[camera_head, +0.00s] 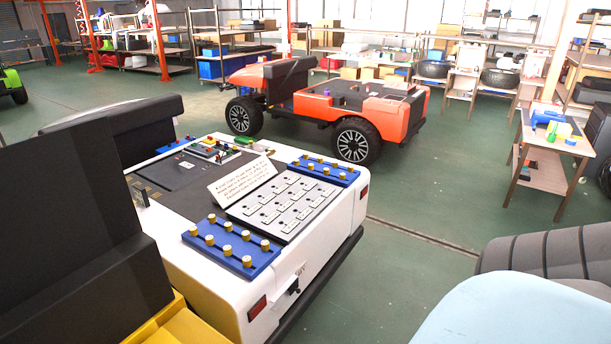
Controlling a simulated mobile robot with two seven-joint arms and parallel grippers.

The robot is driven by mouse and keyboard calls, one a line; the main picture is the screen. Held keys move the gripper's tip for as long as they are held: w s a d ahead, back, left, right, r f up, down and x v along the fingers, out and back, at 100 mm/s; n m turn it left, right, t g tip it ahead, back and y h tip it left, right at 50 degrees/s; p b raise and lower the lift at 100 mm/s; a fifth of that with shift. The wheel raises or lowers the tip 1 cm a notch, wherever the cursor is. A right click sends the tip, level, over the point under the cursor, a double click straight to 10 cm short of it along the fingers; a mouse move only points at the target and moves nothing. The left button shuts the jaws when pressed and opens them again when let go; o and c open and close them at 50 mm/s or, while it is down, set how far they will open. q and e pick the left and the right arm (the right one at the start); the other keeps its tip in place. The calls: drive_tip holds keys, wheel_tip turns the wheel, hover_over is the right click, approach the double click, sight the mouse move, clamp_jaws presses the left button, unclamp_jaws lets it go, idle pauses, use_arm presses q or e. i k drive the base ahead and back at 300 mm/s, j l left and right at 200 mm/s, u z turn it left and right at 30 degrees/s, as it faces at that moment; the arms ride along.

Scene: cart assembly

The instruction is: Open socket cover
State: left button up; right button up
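A white cart (226,306) stands in front of me, with a dark top deck. A small dark-and-grey fitting (290,288) sits low on its near end face, to the right of a red light (257,308). It may be the socket cover; it is too small to tell whether it is open or closed. Neither of my grippers is in view.
The deck carries two blue trays (264,262) with gold knobs, a grey panel (290,203) and a paper sign (240,179). An orange cart (390,118) stands behind. A small table (548,182) is at right. Green floor (420,205) between them is clear.

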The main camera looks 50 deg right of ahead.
sight(293, 288)
drive_tip(key=l, duration=0.85)
drive_tip(key=i+l, duration=0.15)
drive_tip(key=l, duration=0.7)
